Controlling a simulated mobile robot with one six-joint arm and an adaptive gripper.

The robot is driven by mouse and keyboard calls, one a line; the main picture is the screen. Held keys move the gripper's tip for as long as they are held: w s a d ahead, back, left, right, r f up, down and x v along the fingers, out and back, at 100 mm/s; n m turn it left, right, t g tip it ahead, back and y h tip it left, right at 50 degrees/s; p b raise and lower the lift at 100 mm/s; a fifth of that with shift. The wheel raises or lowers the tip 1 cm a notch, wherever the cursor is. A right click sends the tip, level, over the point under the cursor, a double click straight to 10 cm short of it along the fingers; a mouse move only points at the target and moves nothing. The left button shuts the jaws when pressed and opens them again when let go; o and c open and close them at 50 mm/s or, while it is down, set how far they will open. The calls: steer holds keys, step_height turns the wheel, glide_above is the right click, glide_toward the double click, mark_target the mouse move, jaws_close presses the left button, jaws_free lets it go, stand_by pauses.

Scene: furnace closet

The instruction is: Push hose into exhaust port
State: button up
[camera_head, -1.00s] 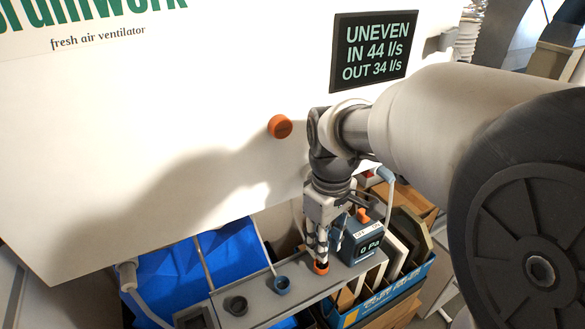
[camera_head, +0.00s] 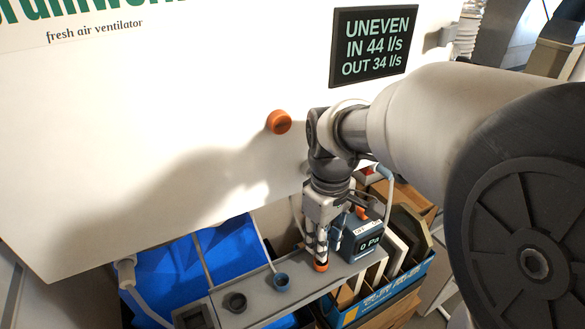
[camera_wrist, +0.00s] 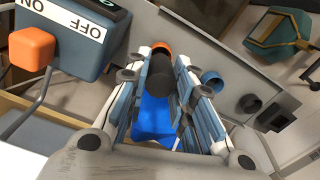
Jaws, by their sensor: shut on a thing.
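My gripper (camera_head: 321,254) points down over the right end of a grey ledge (camera_head: 258,291), below the large white panel. In the wrist view its fingers close around a dark cylindrical piece (camera_wrist: 159,78). An orange ring-like end (camera_wrist: 161,47) shows at the far end of that piece; it also shows right under the fingertips in the head view (camera_head: 320,267). I cannot tell whether it belongs to the held piece or to the ledge. An orange round fitting (camera_head: 279,122) is on the panel.
A blue cup (camera_head: 281,282) and a dark cup (camera_head: 236,303) stand on the ledge left of my gripper. Blue material (camera_head: 180,278) lies behind the ledge.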

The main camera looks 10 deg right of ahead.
steer(key=shift+f+b, duration=0.75)
steer(key=shift+f, duration=0.35)
steer(key=o, duration=1.1)
steer(key=shift+c, duration=0.2)
steer(key=shift+r, duration=0.1)
steer(key=shift+r+p, duration=3.35)
steer(key=shift+r, duration=0.6)
